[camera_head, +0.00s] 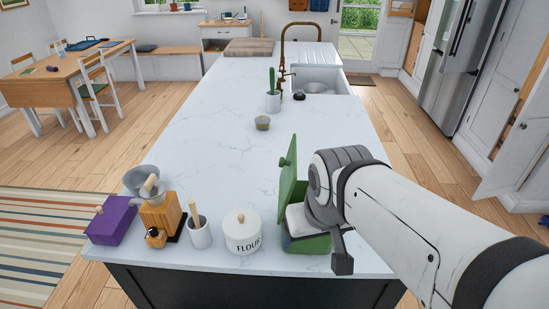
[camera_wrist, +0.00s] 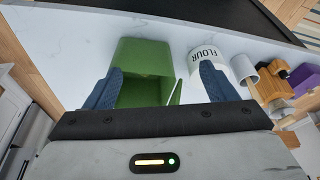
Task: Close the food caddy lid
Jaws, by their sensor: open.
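The green food caddy (camera_head: 308,244) stands at the near edge of the white counter, right of the flour canister. Its green lid (camera_head: 289,184) is raised and stands nearly upright on the caddy's left side. My gripper (camera_wrist: 162,68) is open, with its blue fingers spread apart and nothing held between them. In the wrist view the caddy (camera_wrist: 146,56) shows beyond and between the fingers, with its dark opening partly visible. In the head view my wrist covers the caddy's right part and most of the gripper. I cannot tell whether a finger touches the caddy or lid.
The flour canister (camera_head: 242,232) stands close left of the caddy. Further left are a white utensil pot (camera_head: 199,234), a wooden coffee grinder (camera_head: 162,218) and a purple box (camera_head: 112,222). A small bowl (camera_head: 262,123) stands farther back. The counter's middle is largely clear.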

